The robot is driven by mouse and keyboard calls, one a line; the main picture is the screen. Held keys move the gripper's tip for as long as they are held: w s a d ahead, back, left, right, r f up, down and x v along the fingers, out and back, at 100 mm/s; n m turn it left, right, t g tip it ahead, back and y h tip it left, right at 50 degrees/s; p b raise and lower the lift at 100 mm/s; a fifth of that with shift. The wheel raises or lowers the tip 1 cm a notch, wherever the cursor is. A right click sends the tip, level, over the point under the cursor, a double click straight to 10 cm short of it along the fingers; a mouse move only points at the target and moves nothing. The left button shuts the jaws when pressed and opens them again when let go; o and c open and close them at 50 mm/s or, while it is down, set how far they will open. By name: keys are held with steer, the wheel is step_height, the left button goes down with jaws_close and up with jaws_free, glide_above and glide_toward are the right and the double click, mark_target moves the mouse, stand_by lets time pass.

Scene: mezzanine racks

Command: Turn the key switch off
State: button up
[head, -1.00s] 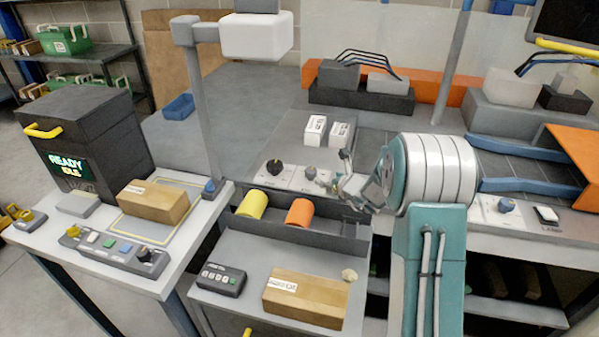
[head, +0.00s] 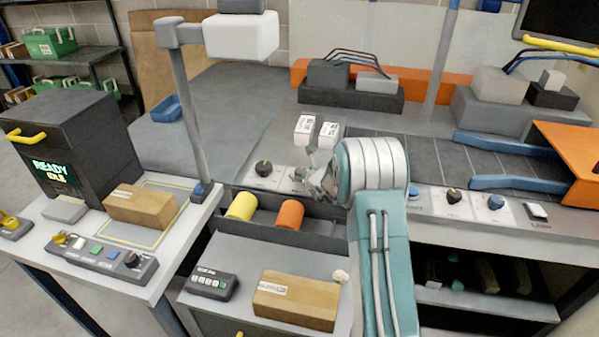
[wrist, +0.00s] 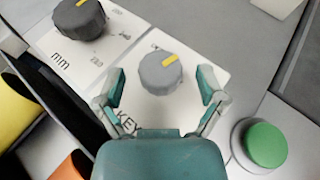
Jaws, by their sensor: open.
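The key switch (wrist: 160,74) is a round grey knob with a yellow mark, on a white plate lettered KEY. In the wrist view its mark points up and to the right. In the wrist view my gripper (wrist: 161,82) is open, with one teal fingertip on each side of the knob and visible gaps between. The fingers do not appear to touch it.
A dark knob (wrist: 80,18) on a plate marked mm lies up and left of the key switch. A green button (wrist: 265,145) is close to the right finger. White boxes (head: 316,131) stand behind.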

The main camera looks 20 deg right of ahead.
steer(key=shift+x, duration=0.9)
steer(key=shift+r, duration=0.1)
steer(key=c, duration=1.2)
steer(key=shift+o, duration=0.2)
steer(key=shift+n+y, duration=0.6)
steer(key=shift+y, duration=0.1)
steer(key=n+g+y, duration=0.2)
steer(key=n+y, duration=0.3)
steer(key=n+g+y, duration=0.4)
steer(key=shift+n+g, duration=0.3)
steer(key=shift+n, duration=0.1)
steer(key=shift+n+g+y, duration=0.4)
steer(key=shift+n+g, duration=0.1)
